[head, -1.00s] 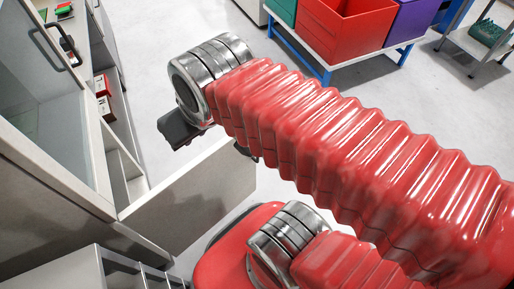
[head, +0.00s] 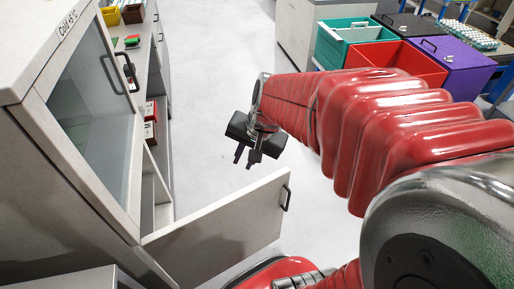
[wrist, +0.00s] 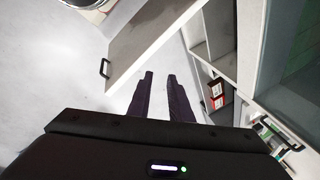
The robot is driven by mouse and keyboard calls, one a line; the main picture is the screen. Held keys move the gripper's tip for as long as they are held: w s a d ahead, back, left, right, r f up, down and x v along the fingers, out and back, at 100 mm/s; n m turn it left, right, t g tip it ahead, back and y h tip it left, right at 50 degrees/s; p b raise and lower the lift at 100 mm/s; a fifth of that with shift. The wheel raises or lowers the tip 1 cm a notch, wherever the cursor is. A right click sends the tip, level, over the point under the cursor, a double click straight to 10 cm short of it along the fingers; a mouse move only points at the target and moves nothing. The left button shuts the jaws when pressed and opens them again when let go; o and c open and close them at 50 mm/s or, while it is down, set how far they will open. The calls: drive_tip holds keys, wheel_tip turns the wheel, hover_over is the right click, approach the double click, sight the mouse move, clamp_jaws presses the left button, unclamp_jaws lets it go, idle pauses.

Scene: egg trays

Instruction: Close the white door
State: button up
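The white door (head: 215,232) is the lower door of the cabinet on the left. It stands swung open, out into the aisle, with a dark handle (head: 287,197) near its free edge. In the wrist view the door (wrist: 150,36) is ahead of the fingers, with its handle (wrist: 104,68) to their left. My gripper (head: 246,156) is above and behind the door in the head view, pointing down. Its fingers (wrist: 160,80) are apart with nothing between them. They appear clear of the door and handle.
The cabinet's upper glass door (head: 92,105) has its own dark handle (head: 127,70). Open shelves (head: 152,190) with red boxes (head: 150,122) lie behind the white door. Red (head: 405,65), teal (head: 350,42) and purple (head: 455,65) bins stand at the back right. The floor (head: 215,90) between is clear.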

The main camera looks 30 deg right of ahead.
drive_tip(key=w+d+f+m, duration=0.2)
drive_tip(key=d+f+m, duration=0.8)
drive_tip(key=d+f, duration=0.2)
drive_tip(key=m+y, duration=0.1)
drive_tip(key=m, duration=0.8)
approach(288, 198)
wheel_tip(288, 198, up, 2)
drive_tip(key=d, duration=0.2)
drive_tip(key=shift+s+a+r, duration=0.2)
drive_tip(key=shift+s, duration=0.2)
drive_tip(key=shift+x, duration=6.9)
drive_tip(key=shift+a, duration=0.1)
drive_tip(key=shift+c, duration=0.4)
clamp_jaws()
